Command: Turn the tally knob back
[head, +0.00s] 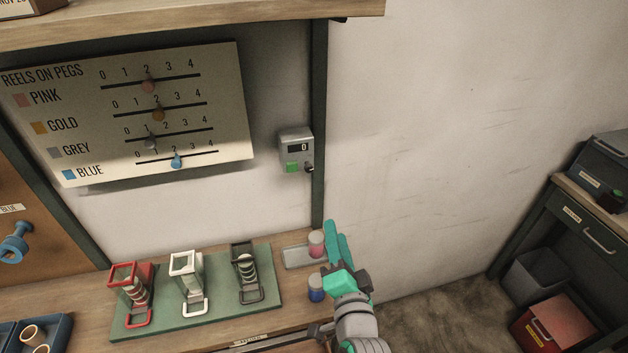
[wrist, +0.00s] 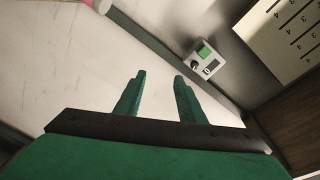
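The tally counter (head: 296,150) is a small grey box on the dark green post, with a display that reads 0 and a green button. Its dark tally knob (head: 309,168) sticks out at the lower right corner. In the wrist view the counter (wrist: 205,64) appears beyond my fingers, tilted, with the knob (wrist: 194,65) on its near left side. My gripper (head: 332,230) is below and to the right of the counter, apart from it. In the wrist view my gripper (wrist: 160,76) has its two green fingers spread with nothing between them.
The reel board (head: 215,105) hangs left of the counter. The wall to the right is bare.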

